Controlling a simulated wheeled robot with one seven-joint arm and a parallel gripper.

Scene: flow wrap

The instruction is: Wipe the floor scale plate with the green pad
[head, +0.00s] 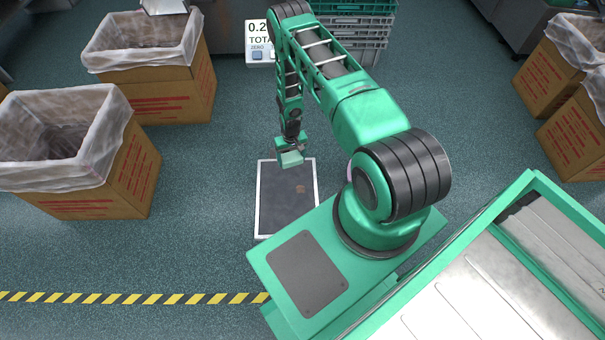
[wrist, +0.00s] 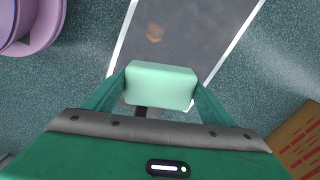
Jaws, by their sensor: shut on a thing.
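The green pad (wrist: 160,85) is a pale green block held between the two fingers of my gripper (wrist: 155,95). In the head view, my gripper (head: 290,152) holds the pad (head: 291,160) over the far part of the floor scale plate (head: 282,205). The plate is dark grey with a white border and lies on the floor. A brown smudge (head: 300,188) marks the plate, and it also shows in the wrist view (wrist: 154,33). I cannot tell whether the pad touches the plate. My base hides the plate's near right part.
The scale display (head: 259,42) stands behind the plate. Lined cardboard boxes (head: 150,95) stand on the left and right (head: 552,75). Grey crates (head: 358,30) are stacked at the back. A lilac round object (wrist: 35,25) is at the wrist view's upper left. Floor left of the plate is clear.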

